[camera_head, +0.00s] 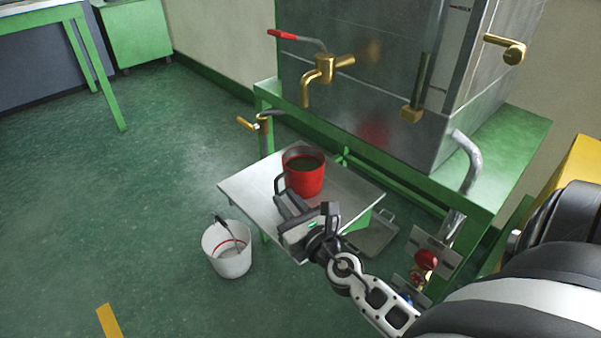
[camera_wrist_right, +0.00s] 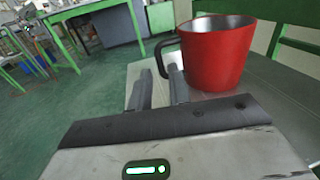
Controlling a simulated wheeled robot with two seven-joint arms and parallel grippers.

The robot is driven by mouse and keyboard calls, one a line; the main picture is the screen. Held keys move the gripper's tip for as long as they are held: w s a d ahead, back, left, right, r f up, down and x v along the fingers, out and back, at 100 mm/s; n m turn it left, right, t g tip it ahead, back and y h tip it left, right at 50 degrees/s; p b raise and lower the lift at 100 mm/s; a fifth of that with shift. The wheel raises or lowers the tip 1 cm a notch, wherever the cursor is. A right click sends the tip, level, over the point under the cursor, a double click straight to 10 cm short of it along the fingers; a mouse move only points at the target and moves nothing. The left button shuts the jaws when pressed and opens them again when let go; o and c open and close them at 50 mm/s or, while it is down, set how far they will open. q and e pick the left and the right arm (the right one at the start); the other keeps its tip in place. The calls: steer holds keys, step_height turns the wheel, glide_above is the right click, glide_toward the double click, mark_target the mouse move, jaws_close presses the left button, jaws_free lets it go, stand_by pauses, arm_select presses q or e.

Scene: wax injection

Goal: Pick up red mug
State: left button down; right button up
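The red mug (camera_head: 304,173) stands upright on a small metal-topped table (camera_head: 245,188), its black handle facing left in the head view. It holds something dark. In the right wrist view the mug (camera_wrist_right: 217,55) is at the upper right, and its black handle (camera_wrist_right: 158,52) is just beyond the fingertips. My right gripper (camera_head: 285,202) is low over the table's front, close to the handle. Its fingers (camera_wrist_right: 160,72) are open with a gap between them, the handle in line with that gap. I cannot tell whether they touch it. My left gripper is not in view.
A steel tank (camera_head: 370,75) with brass taps (camera_head: 325,72) stands on a green bench behind the mug. A white bucket (camera_head: 229,255) is on the floor left of the small table. A grey tray (camera_head: 373,236) lies lower right. The floor at left is clear.

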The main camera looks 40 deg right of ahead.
steer(key=shift+w+d, duration=0.25)
steer(key=shift+w, duration=1.55)
steer(key=shift+w+d, duration=0.2)
steer(key=shift+w, duration=1.55)
jaws_close()
